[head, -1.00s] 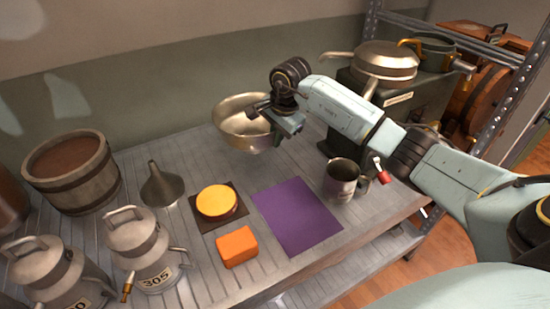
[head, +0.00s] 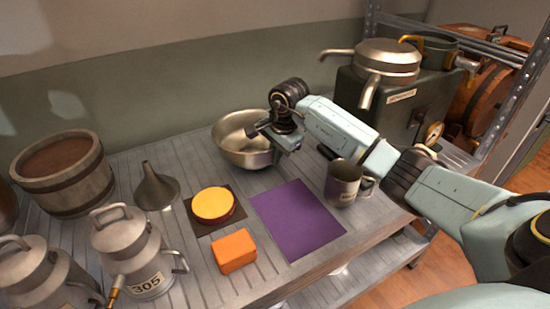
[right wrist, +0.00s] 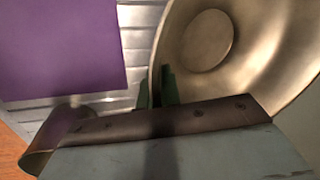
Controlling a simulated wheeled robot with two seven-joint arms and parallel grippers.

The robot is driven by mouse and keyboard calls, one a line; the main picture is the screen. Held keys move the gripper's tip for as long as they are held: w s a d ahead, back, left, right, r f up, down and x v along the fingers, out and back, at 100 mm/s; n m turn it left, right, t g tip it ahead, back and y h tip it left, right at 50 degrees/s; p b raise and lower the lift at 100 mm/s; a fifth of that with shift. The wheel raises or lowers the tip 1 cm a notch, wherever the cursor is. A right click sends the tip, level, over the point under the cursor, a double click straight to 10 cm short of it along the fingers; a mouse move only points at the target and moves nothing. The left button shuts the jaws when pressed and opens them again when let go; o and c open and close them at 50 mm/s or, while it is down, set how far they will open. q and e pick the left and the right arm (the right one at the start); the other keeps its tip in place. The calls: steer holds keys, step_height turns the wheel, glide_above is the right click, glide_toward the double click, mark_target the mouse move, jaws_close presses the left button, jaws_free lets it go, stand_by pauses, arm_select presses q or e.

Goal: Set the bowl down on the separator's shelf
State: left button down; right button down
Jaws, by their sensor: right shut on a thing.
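The metal bowl (head: 228,135) is at the back of the slatted metal shelf (head: 310,265), left of the dark green separator (head: 370,108). It also shows in the right wrist view (right wrist: 255,40), its inside facing the camera. My right gripper (head: 262,133) is shut on the bowl's right rim; in the right wrist view its dark fingers (right wrist: 165,85) pinch the rim. The bowl is close over the shelf, and I cannot tell whether its base touches. My left gripper is not in view.
A metal mug (head: 341,187) stands beneath my right arm. A purple sheet (head: 297,217), yellow disc (head: 213,205), orange block (head: 234,252), funnel (head: 155,188), milk cans (head: 137,250) and wooden bucket (head: 63,178) occupy the shelf's front and left. A wall (head: 150,125) stands behind.

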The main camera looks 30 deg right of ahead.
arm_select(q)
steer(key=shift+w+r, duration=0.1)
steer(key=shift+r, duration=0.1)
arm_select(e)
steer(key=c, duration=2)
jaws_free()
steer(key=shift+f, duration=0.2)
steer(key=shift+c, duration=0.2)
steer(key=o, duration=0.4)
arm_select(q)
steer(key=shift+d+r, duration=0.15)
arm_select(e)
steer(key=shift+o, duration=0.2)
steer(key=shift+r, duration=0.15)
